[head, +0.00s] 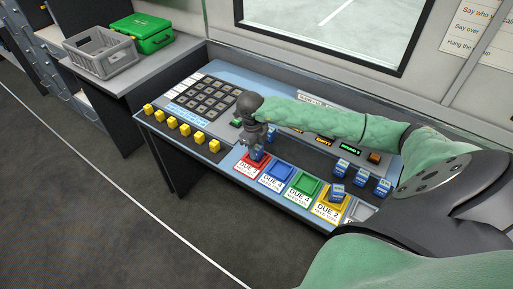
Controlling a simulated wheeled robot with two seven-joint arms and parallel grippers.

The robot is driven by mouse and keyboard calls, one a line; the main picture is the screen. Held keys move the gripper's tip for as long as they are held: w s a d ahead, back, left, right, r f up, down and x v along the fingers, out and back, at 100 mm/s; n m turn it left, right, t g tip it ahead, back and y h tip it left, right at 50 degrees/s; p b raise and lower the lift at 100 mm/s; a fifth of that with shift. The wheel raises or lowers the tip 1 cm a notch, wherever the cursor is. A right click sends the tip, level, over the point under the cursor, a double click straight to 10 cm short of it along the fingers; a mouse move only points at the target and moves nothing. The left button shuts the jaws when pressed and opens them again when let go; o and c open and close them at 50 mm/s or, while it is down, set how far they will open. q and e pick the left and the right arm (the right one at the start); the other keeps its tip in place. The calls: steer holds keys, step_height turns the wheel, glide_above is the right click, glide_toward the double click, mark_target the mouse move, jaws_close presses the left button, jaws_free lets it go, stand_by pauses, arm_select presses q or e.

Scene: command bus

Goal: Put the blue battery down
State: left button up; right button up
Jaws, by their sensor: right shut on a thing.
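My right gripper (258,140) points down over the red-framed pad (244,169) at the left end of a row of coloured pads on the desk. It is shut on a small blue battery (257,153), which shows just below the fingers at the red pad's upper right. Whether the battery touches the pad cannot be told. The blue pad (277,171) and the green pad (305,184) look empty. Another blue battery (337,192) stands on the yellow pad (328,209). More blue batteries (362,174) stand behind it to the right. My left gripper is not in view.
Several yellow blocks (185,130) line the desk's front left, before a dark keypad (201,97). A grey crate (100,52) and a green box (141,34) stand on the side counter. My right arm covers part of the desk's back.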

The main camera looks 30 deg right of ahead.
steer(key=shift+f, duration=0.1)
steer(key=o, duration=1)
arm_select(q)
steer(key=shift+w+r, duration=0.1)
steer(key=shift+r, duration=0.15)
arm_select(e)
steer(key=shift+o, duration=0.4)
steer(key=shift+r, duration=0.2)
steer(key=shift+r, duration=0.1)
arm_select(q)
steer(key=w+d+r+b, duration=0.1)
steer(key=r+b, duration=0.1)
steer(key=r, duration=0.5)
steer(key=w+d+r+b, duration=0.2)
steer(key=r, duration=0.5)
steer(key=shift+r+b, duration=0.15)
steer(key=shift+b, duration=0.2)
arm_select(e)
step_height(320, 180, up, 12)
steer(key=w, duration=0.1)
steer(key=shift+w+a+f, duration=0.2)
steer(key=shift+a, duration=0.05)
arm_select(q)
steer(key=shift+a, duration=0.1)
